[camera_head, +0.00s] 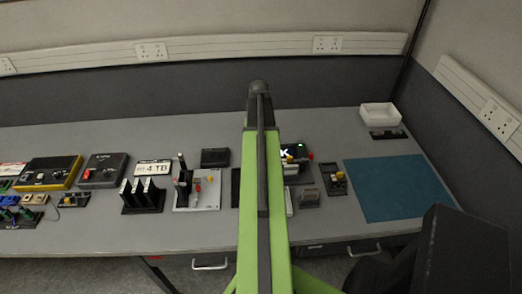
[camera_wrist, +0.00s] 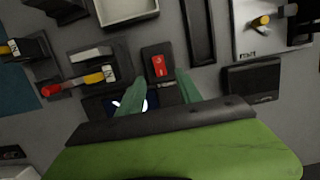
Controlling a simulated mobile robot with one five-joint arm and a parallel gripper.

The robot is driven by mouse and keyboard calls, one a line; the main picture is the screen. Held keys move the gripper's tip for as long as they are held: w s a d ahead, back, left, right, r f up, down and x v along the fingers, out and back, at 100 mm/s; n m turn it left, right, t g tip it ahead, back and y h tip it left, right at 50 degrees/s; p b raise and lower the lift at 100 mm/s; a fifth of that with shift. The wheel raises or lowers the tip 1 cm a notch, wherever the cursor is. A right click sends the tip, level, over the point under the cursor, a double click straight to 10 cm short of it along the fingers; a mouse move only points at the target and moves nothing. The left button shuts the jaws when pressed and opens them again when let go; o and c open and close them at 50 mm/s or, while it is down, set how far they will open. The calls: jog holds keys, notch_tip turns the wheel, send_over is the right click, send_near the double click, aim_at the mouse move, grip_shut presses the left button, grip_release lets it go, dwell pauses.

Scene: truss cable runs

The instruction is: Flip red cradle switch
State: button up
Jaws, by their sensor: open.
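In the wrist view a red rocker switch (camera_wrist: 159,66) sits on a small black cradle block (camera_wrist: 153,51). A white mark shows on the red face. My gripper (camera_wrist: 160,92) is open, with its two green fingers spread just below the block in the picture and nothing visible between them. The fingertips look close to the block's lower edge; I cannot tell whether they touch it. In the head view my green arm stretches over the bench, and I cannot make out the red switch or my fingertips there.
A lit screen (camera_wrist: 126,103) lies partly behind my fingers. A yellow-and-red handled item (camera_wrist: 78,82) lies left of the switch, a white tray (camera_wrist: 128,17) above, and a black box (camera_wrist: 251,80) right. The blue mat (camera_head: 385,188) is clear on the bench (camera_head: 330,128).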

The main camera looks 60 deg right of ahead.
notch_tip(320, 180, up, 11)
jog(key=w+d+p, duration=0.1)
jog(key=p, duration=0.8)
jog(key=shift+d, duration=0.4)
jog(key=shift+w, duration=0.1)
jog(key=w+a+f+n+b, duration=0.1)
jog(key=w+a+f+n, duration=0.15)
jog(key=w+a, duration=0.75)
jog(key=w+a+f+n+b, duration=0.1)
jog(key=w+a+n+b, duration=0.15)
jog(key=w+a, duration=0.85)
jog(key=s+a+f+n+t+h+b, duration=0.1)
jog(key=a+n, duration=0.4)
jog(key=a, duration=2.7)
jog(key=shift+s+a+f+n+h, duration=0.15)
jog(key=shift+s+f+n+h, duration=0.1)
jog(key=shift+f+n+h, duration=0.25)
